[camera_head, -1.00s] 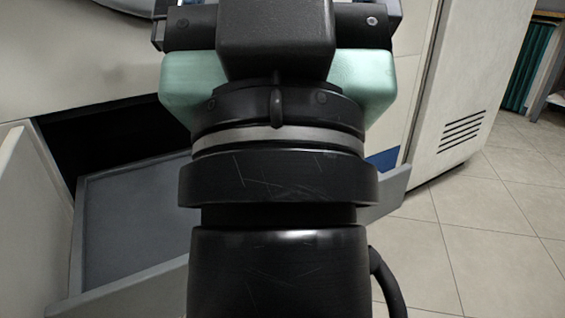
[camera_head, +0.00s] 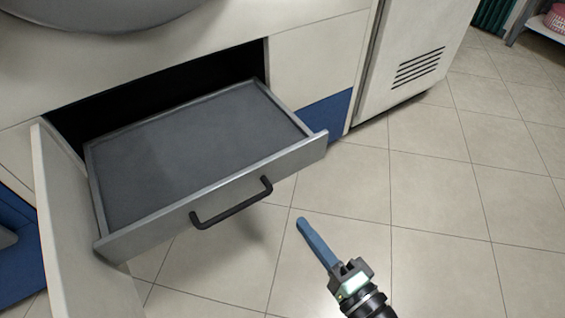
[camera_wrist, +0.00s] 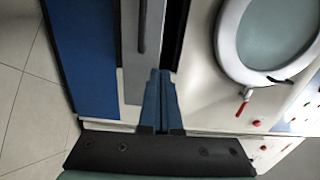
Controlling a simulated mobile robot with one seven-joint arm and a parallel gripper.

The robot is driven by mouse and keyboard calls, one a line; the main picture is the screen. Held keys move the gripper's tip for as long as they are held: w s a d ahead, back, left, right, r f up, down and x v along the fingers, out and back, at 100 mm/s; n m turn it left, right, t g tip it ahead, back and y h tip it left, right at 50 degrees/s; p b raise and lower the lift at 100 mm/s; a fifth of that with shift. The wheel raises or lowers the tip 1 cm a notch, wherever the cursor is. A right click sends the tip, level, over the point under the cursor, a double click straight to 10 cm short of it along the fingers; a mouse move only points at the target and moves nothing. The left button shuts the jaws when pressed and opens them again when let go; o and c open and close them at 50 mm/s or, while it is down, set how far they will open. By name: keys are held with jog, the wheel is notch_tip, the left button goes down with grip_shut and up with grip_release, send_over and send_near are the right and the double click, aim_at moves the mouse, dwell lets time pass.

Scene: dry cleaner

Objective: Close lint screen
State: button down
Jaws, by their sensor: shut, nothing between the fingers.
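The lint screen (camera_head: 190,150) is a grey drawer-like tray with a raised rim. It is pulled out of a dark opening in the machine's lower front, and its bed looks empty. A black bar handle (camera_head: 232,204) is on its front panel. My gripper (camera_head: 301,222), with long blue fingers, is shut and empty. In the head view it is to the right of and in front of the handle, over the floor and apart from the tray. In the wrist view the blue fingers (camera_wrist: 160,100) lie together, pointing towards the machine front.
An open cream door panel (camera_head: 75,220) stands left of the tray. A cream cabinet with a vent (camera_head: 415,67) is at the right. The round machine door shows in the wrist view (camera_wrist: 228,42), with a red handle (camera_wrist: 243,104). Tiled floor to the right is clear.

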jog(key=b, duration=0.5)
send_near(258, 167)
jog(key=x, duration=0.5)
jog(key=shift+w+a+f, duration=0.25)
jog(key=shift+w, duration=0.05)
jog(key=shift+w+a+r, duration=0.15)
jog(key=shift+w+a, duration=0.1)
jog(key=shift+w, duration=0.15)
